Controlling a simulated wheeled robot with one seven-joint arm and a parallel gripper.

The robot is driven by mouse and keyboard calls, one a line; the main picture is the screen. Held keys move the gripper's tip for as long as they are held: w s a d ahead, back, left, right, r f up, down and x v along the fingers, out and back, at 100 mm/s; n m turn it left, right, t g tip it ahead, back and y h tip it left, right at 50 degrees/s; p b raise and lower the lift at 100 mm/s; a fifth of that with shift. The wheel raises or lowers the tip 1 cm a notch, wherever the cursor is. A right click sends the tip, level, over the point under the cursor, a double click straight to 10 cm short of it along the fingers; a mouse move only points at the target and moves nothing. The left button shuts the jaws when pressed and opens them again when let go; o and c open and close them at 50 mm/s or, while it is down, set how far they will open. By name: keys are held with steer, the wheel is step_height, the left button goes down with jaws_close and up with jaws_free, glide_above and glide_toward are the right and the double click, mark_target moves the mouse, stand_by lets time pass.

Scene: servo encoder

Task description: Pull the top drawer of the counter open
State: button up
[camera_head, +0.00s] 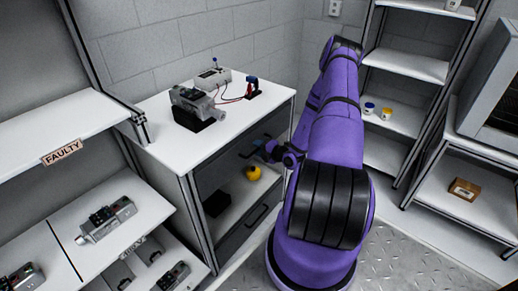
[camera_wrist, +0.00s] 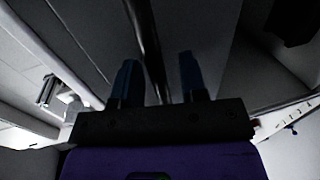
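The counter (camera_head: 152,147) has a white top and a dark front. Its top drawer (camera_head: 225,163) is a dark panel just under the top and looks flush with the frame. My gripper (camera_head: 260,147) is at this drawer front, partly hidden by my purple arm. In the wrist view, a dark bar (camera_wrist: 148,40), which looks like the drawer handle, runs between the two blue fingers of my gripper (camera_wrist: 159,82). The fingers are apart. The bar is close to the left finger, with a gap to the right one.
Below the top drawer is an open space with a yellow object (camera_head: 253,173) and a black box (camera_head: 216,204). A lower drawer handle (camera_head: 257,215) is beneath. Devices (camera_head: 197,106) stand on the counter. Shelves (camera_head: 62,127) flank it at left, and a rack (camera_head: 405,64) at right.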

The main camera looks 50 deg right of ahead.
jaws_close()
steer(key=shift+s, duration=0.15)
steer(key=f+v, duration=0.3)
steer(key=v, duration=1.2)
steer(key=s+f+v, duration=0.1)
steer(key=f+v, duration=0.2)
steer(key=v, duration=1.2)
steer(key=shift+s+d, duration=0.25)
steer(key=shift+s, duration=0.3)
steer(key=shift+f, duration=0.15)
jaws_free()
